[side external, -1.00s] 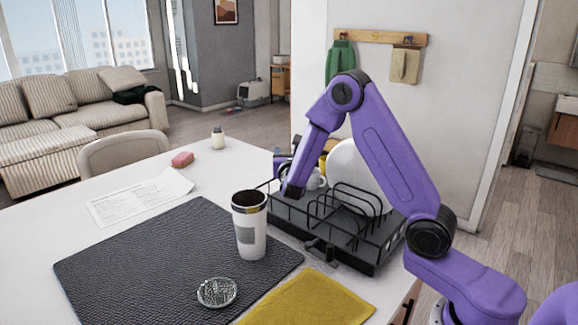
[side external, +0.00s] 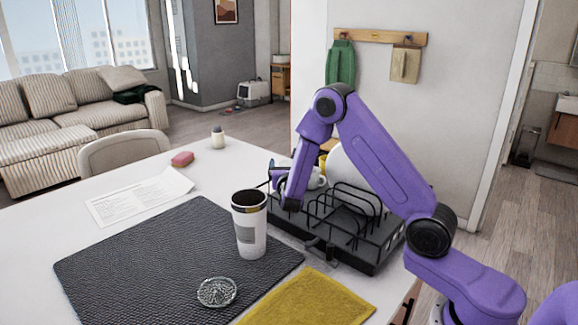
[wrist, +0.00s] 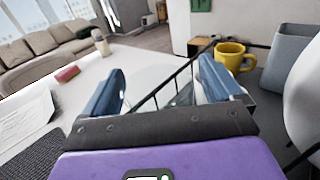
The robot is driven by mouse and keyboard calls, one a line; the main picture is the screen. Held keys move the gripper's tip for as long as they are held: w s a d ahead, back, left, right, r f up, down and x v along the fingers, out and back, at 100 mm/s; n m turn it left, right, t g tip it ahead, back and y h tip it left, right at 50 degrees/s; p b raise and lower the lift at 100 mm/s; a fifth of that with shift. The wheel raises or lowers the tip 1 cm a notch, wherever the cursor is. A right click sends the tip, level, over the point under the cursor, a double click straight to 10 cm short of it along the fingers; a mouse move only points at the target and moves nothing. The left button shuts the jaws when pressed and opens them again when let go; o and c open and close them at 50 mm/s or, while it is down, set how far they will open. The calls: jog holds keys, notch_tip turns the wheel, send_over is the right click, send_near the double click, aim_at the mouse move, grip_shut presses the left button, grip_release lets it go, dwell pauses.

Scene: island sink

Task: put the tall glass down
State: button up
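My gripper (wrist: 164,82) shows in the wrist view with its two blue fingers wide apart. A pale, see-through shape (wrist: 148,80) lies between the fingers and looks like the tall glass, but its outline is faint. I cannot tell whether the fingers press on it. In the side view my gripper (side external: 278,176) is low at the far left end of the black dish rack (side external: 352,252), partly hidden behind my arm. No tall glass can be made out there.
A white tumbler (side external: 250,232) stands on the dark mat (side external: 150,262), in front of the rack. A glass coaster (side external: 217,292), yellow cloth (side external: 308,300), pink sponge (side external: 182,159) and small bottle (side external: 218,137) are around it. A yellow mug (wrist: 234,56) is beyond my right finger.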

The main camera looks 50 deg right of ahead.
jog(key=shift+r, duration=0.1)
jog(key=shift+s+a, duration=0.15)
jog(key=shift+a, duration=0.1)
notch_tip(320, 180, up, 7)
jog(key=s+a, duration=0.1)
jog(key=shift+s+a, duration=0.35)
jog(key=shift+s, duration=0.05)
dwell(0.4)
jog(key=s+a+f+m+g+y, duration=0.2)
jog(key=s+a+m+g+y, duration=0.2)
jog(key=s, duration=0.9)
jog(key=s+a+f+m+g+y, duration=0.2)
jog(key=s+a+m+g+y, duration=0.2)
jog(key=s+a, duration=0.4)
jog(key=s+a+f+m+g+y, duration=0.2)
jog(key=s+a+m+y, duration=0.3)
jog(key=s, duration=1.3)
jog(key=shift+a+f+m+g+y, duration=0.3)
jog(key=shift+a+m+g+y, duration=0.15)
jog(key=shift+g, duration=0.45)
